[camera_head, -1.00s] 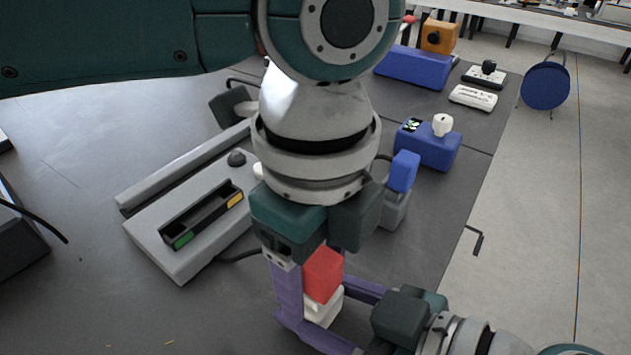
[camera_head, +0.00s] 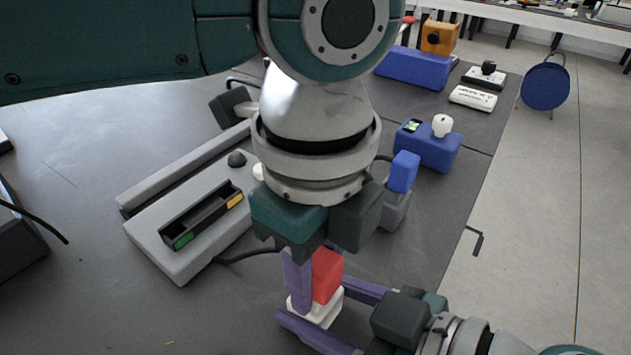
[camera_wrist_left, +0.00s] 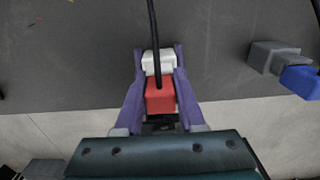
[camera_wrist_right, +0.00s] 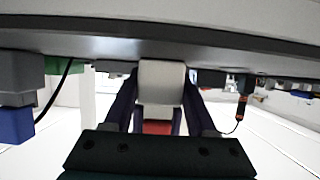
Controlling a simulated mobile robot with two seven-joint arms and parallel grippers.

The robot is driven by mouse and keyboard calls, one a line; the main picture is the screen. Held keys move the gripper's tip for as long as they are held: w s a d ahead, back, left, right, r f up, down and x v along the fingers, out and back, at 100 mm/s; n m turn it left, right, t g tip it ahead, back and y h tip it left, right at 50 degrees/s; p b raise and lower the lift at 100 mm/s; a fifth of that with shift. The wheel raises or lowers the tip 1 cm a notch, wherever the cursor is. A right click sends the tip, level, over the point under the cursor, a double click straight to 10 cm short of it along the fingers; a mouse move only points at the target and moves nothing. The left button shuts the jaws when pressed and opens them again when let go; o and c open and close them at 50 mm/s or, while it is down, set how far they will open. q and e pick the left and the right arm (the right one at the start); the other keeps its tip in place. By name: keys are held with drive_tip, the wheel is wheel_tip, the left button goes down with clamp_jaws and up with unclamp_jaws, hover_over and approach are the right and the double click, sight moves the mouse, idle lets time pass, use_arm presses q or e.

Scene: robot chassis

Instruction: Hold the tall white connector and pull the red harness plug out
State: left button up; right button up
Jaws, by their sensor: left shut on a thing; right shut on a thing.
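The red harness plug (camera_head: 327,275) sits against the white connector (camera_head: 322,313) at the lower middle of the head view. My left gripper (camera_head: 318,286) comes from above and is shut on the red plug; one finger hides part of it. The left wrist view shows the red plug (camera_wrist_left: 160,101) between both fingers, with a black cable over it and the white connector (camera_wrist_left: 157,62) beyond. My right gripper (camera_head: 316,301) comes from the lower right and is shut on the white connector. The right wrist view shows the white connector (camera_wrist_right: 161,82) between its fingers, with red (camera_wrist_right: 157,127) behind.
A grey device (camera_head: 190,250) with a dark slot stands on the dark table to the left. A small blue block (camera_head: 403,172) and a blue box with a white knob (camera_head: 428,150) stand to the right. The table's right edge is close.

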sight(315, 257)
use_arm(q)
clamp_jaws()
idle(0.8)
drive_tip(key=o, duration=1.1)
unclamp_jaws()
drive_tip(key=shift+o, duration=0.2)
drive_tip(key=shift+r, duration=0.1)
wheel_tip(315, 257, up, 12)
drive_tip(key=shift+f, duration=0.1)
